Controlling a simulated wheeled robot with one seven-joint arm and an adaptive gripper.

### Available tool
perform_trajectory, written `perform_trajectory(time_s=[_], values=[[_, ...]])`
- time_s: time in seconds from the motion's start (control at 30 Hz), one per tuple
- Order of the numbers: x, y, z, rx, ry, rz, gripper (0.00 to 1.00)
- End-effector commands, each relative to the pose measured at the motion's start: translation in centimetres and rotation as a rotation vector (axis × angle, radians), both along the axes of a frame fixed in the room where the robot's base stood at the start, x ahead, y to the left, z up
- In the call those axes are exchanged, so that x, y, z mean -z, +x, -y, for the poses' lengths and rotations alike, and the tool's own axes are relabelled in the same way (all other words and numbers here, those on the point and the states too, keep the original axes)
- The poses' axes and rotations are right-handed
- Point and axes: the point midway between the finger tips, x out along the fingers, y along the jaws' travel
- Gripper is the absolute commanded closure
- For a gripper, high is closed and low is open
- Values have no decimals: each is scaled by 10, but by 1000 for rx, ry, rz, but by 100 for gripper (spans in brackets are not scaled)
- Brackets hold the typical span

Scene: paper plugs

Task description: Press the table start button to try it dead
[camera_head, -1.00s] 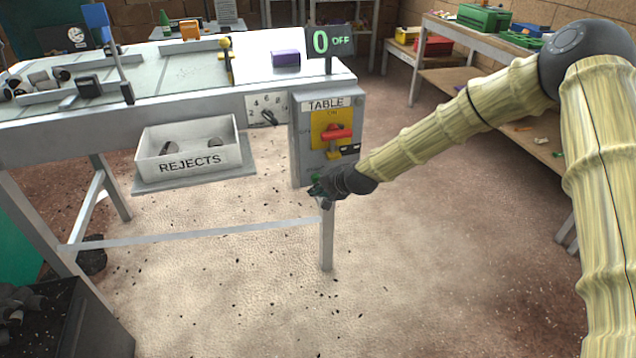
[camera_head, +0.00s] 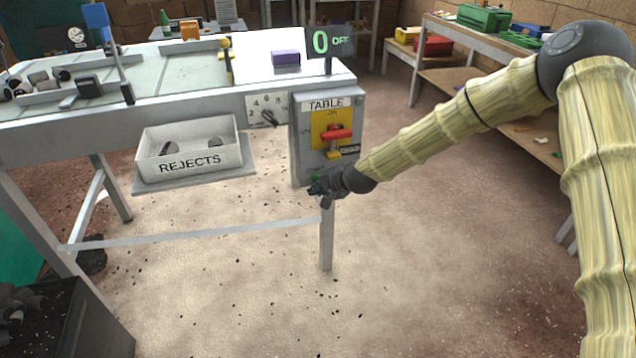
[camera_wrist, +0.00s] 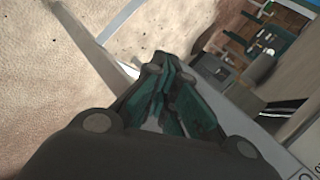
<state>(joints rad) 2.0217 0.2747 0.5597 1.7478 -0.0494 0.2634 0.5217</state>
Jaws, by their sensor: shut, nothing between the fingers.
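The grey control box (camera_head: 298,150) labelled TABLE hangs on the front right of the table. It has a yellow plate with a red handle (camera_head: 337,133) lying across it and a small dark tag (camera_head: 350,150) below. A small green spot (camera_head: 316,178), apparently the start button, shows low on the box, partly hidden by my gripper (camera_head: 317,190). My gripper is shut and empty, its tips at the box's lower edge; contact cannot be told. The wrist view shows its teal-padded fingers (camera_wrist: 168,100) together.
The table (camera_head: 180,104) carries dark plugs and a purple block (camera_head: 286,58). A shelf unit (camera_head: 440,75) stands behind right. The floor before the box is open.

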Motion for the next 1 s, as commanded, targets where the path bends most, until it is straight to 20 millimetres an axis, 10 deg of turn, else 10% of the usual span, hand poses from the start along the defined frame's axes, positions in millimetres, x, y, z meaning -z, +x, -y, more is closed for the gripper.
perform_trajectory(time_s=[1.0], values=[[-1,-32,11,0,0,0,100]])
